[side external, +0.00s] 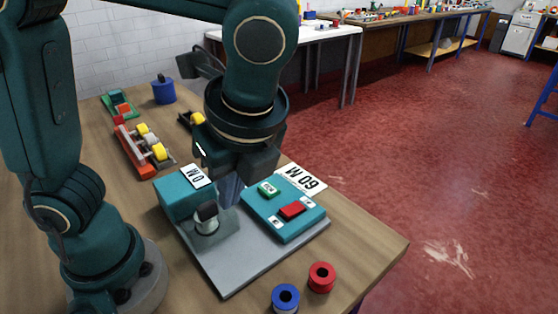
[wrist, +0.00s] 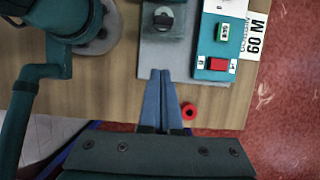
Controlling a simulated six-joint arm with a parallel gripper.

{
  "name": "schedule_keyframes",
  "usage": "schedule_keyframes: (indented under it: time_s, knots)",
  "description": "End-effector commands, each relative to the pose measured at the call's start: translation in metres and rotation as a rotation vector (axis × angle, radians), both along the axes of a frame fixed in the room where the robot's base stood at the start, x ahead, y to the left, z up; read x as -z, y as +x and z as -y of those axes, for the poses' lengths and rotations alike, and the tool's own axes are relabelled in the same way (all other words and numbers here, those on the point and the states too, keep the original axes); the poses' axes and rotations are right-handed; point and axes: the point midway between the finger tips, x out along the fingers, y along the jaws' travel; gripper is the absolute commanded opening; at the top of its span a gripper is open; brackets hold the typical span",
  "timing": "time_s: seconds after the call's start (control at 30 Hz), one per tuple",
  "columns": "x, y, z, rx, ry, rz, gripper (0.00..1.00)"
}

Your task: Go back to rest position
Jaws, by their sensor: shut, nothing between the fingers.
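My gripper (wrist: 161,73) shows in the wrist view with its two blue-grey fingers together and nothing between them. In the side view my gripper (side external: 231,192) points down over the machine, its fingertips partly hidden. The machine has a grey base plate (side external: 232,272), a teal block (side external: 174,199) with a white label, and a dark knob (side external: 207,213). Its teal panel (side external: 282,231) carries a green switch (side external: 268,188) and a red switch (side external: 292,209). In the wrist view the fingers lie below the grey plate (wrist: 157,66); I cannot tell their height.
A red spool (side external: 322,276) and a blue spool (side external: 285,297) stand near the table's front edge. A "60 M" card (side external: 303,178) lies behind the panel. An orange rack with yellow rollers (side external: 158,152) and a blue container (side external: 163,91) are at the left. Red floor lies beyond the table.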

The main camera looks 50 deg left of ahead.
Motion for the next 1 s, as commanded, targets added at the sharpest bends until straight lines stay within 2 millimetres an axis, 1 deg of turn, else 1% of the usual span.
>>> schedule_keyframes:
  time_s: [0.07, 0.17, 0.27, 0.3, 0.43, 0.6, 0.73, 0.87, 1.0]
  knots:
    - [-0.008, 0.004, -0.007, -0.044, -0.022, 0.029, 0.0]
    - [-0.018, 0.001, -0.026, -0.132, -0.059, 0.069, 0.0]
    - [-0.023, -0.005, -0.045, -0.284, -0.13, 0.148, 0.0]
    - [-0.024, -0.008, -0.051, -0.36, -0.164, 0.189, 0.0]
    - [-0.02, -0.017, -0.064, -0.633, -0.283, 0.334, 0.0]
    - [-0.009, -0.022, -0.07, -1.01, -0.45, 0.528, 0.0]
    - [0.001, -0.02, -0.068, -1.258, -0.572, 0.631, 0.0]
    - [0.007, -0.015, -0.062, -1.398, -0.643, 0.654, 0.0]
    - [0.005, -0.01, -0.061, -1.451, -0.672, 0.673, 0.0]
